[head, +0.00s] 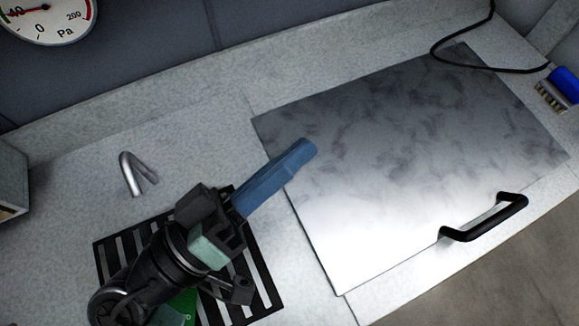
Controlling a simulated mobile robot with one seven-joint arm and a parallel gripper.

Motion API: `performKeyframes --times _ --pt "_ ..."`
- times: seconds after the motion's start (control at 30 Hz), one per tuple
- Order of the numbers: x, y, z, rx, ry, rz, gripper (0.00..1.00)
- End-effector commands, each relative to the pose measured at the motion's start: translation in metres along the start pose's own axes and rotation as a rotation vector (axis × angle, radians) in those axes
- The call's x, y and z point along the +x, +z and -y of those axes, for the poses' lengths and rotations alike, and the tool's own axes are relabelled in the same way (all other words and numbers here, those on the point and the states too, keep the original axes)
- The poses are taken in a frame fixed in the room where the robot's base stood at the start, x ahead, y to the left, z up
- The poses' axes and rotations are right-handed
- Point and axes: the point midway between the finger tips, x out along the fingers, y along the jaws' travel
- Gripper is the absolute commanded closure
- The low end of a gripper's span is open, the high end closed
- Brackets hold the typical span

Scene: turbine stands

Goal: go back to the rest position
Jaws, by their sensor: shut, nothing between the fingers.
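My gripper (303,151) shows in the head view, reaching from the bottom left up toward the middle. Its long blue fingers are shut together with nothing between them. The fingertips are seen over the left edge of a shiny metal plate (420,150). I cannot tell how high they are above it. My dark wrist and arm hide part of a black slotted grate (262,283) below.
A bent metal tube (133,174) stands left of my gripper. The plate has a black handle (485,220) at the lower right. A black cable (490,68) and a blue brush (560,88) lie at the right. A pressure gauge (48,18) is at the top left.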

Motion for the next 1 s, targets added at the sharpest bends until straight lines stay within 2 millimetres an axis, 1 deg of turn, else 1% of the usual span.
performKeyframes --times 0.03,0.1,0.33,0.47,0.57,0.67,0.7,0.77,0.8,0.87,0.9,0.97,1.0 --pt "0.002 -0.005 -0.005 0.003 0.000 0.001 1.00" --pt "0.003 -0.009 -0.009 0.002 0.001 0.001 1.00" --pt "0.006 -0.013 -0.012 0.001 -0.004 0.001 1.00" --pt "0.021 -0.029 -0.006 0.040 -0.069 0.013 1.00" --pt "0.045 -0.056 0.003 0.112 -0.173 0.018 1.00" --pt "0.072 -0.095 0.008 0.227 -0.298 -0.006 1.00" --pt "0.082 -0.112 0.007 0.280 -0.345 -0.025 1.00" --pt "0.095 -0.140 0.003 0.362 -0.408 -0.063 1.00" --pt "0.104 -0.159 -0.002 0.422 -0.446 -0.094 1.00" --pt "0.116 -0.189 -0.015 0.512 -0.496 -0.150 1.00" --pt "0.122 -0.209 -0.026 0.575 -0.525 -0.194 1.00" --pt "0.132 -0.239 -0.048 0.670 -0.561 -0.267 1.00" --pt "0.138 -0.259 -0.065 0.735 -0.580 -0.322 1.00"
